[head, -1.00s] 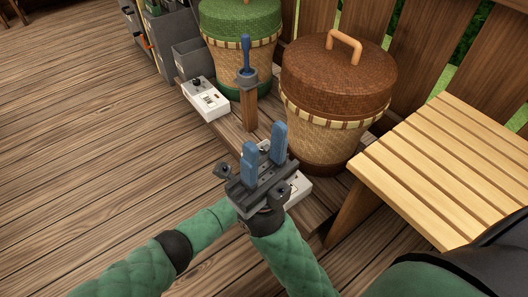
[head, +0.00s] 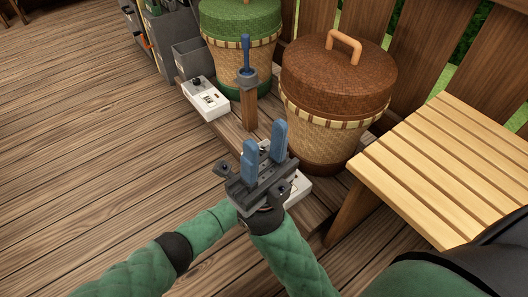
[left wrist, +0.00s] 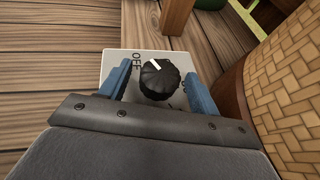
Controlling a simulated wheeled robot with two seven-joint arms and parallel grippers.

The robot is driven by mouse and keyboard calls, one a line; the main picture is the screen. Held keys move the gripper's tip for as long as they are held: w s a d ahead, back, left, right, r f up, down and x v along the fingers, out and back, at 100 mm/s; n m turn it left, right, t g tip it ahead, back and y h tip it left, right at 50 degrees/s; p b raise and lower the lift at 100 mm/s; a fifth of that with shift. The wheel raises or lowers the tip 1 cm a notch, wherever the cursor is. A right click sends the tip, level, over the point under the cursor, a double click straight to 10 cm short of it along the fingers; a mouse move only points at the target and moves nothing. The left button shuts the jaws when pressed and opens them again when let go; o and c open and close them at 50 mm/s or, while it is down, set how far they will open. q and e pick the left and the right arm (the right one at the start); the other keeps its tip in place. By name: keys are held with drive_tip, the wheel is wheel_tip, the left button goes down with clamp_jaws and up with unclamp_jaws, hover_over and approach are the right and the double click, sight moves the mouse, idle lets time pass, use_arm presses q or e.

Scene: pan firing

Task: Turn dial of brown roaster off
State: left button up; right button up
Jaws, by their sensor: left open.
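The brown roaster (head: 325,130) is a woven basket with a brown lid, standing on the wooden bench. Its white control box (head: 300,187) is at its base, partly covered by my gripper in the head view. In the left wrist view, the black dial (left wrist: 160,79) has a white pointer tilted to the upper left, and the box (left wrist: 112,62) shows the letters OFF to its left. My left gripper (left wrist: 155,85) is open, with blue fingers on either side of the dial; contact is unclear.
A green roaster (head: 240,30) with its own white control box (head: 206,97) stands further back. A wooden post with a blue-handled tool (head: 246,55) stands between the roasters. A slatted wooden seat (head: 440,170) is at the right. The floor at left is clear.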

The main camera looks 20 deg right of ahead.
use_arm(q)
drive_tip(key=p+v, duration=0.2)
drive_tip(key=v, duration=0.3)
drive_tip(key=shift+s+r, duration=0.1)
drive_tip(key=shift+r, duration=0.1)
drive_tip(key=shift+s+r, duration=0.2)
drive_tip(key=shift+s, duration=0.5)
